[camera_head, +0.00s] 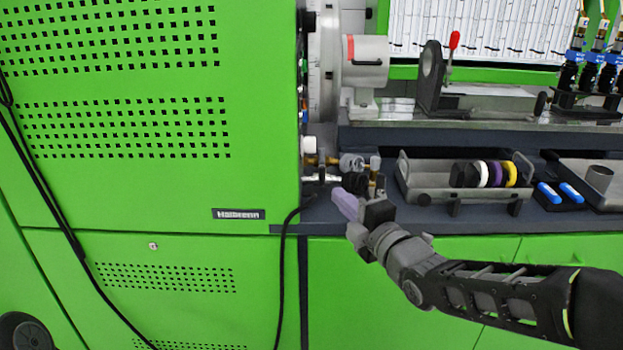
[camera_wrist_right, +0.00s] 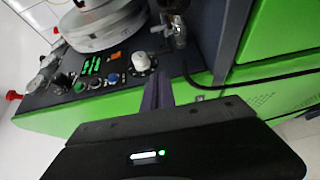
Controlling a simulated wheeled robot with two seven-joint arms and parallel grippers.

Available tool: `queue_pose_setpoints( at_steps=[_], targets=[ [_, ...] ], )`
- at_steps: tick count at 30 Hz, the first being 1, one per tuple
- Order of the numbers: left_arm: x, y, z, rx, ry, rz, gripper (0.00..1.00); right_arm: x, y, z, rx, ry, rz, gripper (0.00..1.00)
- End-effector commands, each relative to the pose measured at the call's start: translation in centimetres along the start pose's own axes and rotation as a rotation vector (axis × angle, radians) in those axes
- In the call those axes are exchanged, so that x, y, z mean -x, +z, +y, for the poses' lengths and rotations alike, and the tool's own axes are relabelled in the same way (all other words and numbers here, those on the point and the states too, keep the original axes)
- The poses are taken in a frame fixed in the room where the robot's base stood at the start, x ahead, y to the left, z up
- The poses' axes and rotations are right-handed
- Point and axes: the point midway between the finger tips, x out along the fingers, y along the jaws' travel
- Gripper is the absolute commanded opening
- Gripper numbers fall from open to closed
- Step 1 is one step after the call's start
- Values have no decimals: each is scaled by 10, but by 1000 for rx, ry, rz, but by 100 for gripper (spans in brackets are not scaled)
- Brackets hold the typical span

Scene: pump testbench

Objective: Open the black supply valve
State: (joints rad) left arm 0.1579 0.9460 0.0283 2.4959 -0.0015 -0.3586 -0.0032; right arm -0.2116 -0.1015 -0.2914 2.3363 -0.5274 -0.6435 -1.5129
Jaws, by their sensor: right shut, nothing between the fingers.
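The supply valve fittings (camera_head: 353,163) stick out from the right side of the green cabinet, with brass and grey parts. A black part (camera_head: 354,182) below them looks like the black supply valve, partly hidden by my right gripper. In the right wrist view the fittings (camera_wrist_right: 173,28) show at the top, above the fingers, but which way the handle is turned is unclear. My right gripper (camera_head: 340,197) has purple fingers, shut and empty, just in front of and below the fittings. Its fingers (camera_wrist_right: 157,92) also show in the wrist view. My left gripper is out of view.
A black hose (camera_head: 284,250) hangs below the fittings. A grey tray (camera_head: 418,180) with coloured rings stands to the right on the dark bench. The control panel with a white knob (camera_wrist_right: 140,61) and several buttons lies left of the fingers in the wrist view.

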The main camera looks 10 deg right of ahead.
Motion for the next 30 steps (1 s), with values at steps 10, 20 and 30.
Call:
queue_pose_setpoints(
  at_steps=[10,20,30],
  targets=[
    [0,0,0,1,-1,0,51,0,0,-1,16,-2,0,0],
    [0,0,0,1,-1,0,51,-24,-1,-2,16,-4,2,0],
    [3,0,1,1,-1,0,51,-80,-1,-2,16,-4,1,0]
  ],
)
